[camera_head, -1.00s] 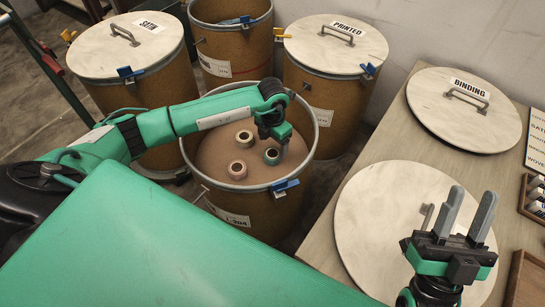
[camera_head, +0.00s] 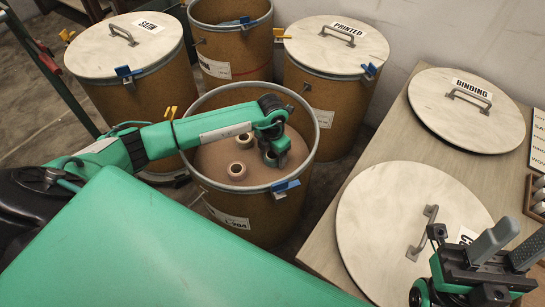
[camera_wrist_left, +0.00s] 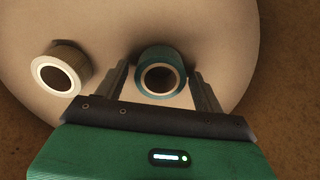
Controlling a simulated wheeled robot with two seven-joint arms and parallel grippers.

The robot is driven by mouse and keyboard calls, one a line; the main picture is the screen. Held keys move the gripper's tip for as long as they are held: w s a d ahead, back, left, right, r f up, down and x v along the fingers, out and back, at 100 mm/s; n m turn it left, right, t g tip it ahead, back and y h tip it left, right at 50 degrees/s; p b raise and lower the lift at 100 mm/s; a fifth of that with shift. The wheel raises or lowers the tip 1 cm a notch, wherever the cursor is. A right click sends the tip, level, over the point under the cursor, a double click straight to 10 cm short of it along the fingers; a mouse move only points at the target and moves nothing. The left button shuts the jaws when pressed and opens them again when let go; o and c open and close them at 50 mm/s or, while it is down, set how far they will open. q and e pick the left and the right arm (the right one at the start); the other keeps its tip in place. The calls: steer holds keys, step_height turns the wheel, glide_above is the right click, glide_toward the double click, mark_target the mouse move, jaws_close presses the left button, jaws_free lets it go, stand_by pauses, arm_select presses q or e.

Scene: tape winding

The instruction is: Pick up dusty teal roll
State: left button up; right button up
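The dusty teal roll (camera_wrist_left: 161,57) stands upright in the open middle drum (camera_head: 187,171), between the two fingers of my left gripper (camera_wrist_left: 163,85) in the left wrist view. The fingers are spread, with a small gap visible on each side of the roll. In the head view my left gripper (camera_head: 274,158) reaches down into the drum and mostly hides the teal roll (camera_head: 269,157). My right gripper (camera_head: 503,240) is over the table at the lower right, its fingers apart and empty.
Two other rolls stand in the drum, a pale one (camera_head: 244,141) and a pinkish one (camera_head: 237,171). In the wrist view a beige roll (camera_wrist_left: 60,70) is left of the gripper. Lids lie on the table (camera_head: 335,255).

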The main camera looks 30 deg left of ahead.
arm_select(q)
steer(key=c, duration=0.8)
